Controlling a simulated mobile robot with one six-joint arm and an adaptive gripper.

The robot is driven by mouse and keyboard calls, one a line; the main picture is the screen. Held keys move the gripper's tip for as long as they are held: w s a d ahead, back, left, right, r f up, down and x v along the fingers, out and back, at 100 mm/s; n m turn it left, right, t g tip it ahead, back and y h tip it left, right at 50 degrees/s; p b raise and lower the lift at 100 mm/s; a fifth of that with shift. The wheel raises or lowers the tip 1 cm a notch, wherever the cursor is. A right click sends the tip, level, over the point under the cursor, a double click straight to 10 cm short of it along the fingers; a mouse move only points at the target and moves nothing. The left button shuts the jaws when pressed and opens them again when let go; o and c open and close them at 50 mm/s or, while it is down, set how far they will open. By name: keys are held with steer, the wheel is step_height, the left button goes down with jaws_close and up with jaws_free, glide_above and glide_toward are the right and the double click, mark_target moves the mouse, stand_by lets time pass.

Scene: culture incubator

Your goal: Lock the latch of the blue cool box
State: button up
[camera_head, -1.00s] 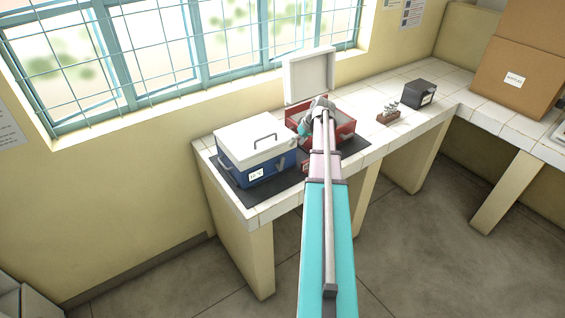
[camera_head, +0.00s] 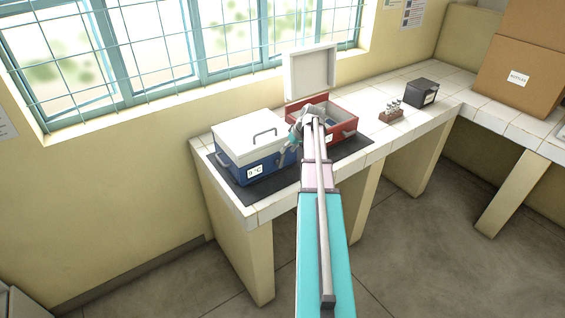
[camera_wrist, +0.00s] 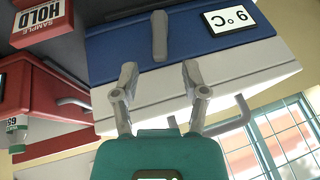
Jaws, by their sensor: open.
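The blue cool box (camera_head: 234,177) stands on a dark mat at the left of the bench, its white lid (camera_head: 250,132) down. In the head view, my gripper (camera_head: 292,146) is at the box's right end.
A red box (camera_head: 340,128) with its lid (camera_head: 311,72) raised stands right of the blue box, close to my wrist. A vial rack (camera_head: 391,116), a black box (camera_head: 421,93) and cardboard boxes (camera_head: 520,75) are farther right. A red sample hold sign (camera_wrist: 42,14) shows in the wrist view.

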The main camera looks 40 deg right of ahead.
mark_target(284, 155)
steer(key=shift+b+x, duration=2.15)
steer(key=shift+x, duration=0.6)
jaws_close()
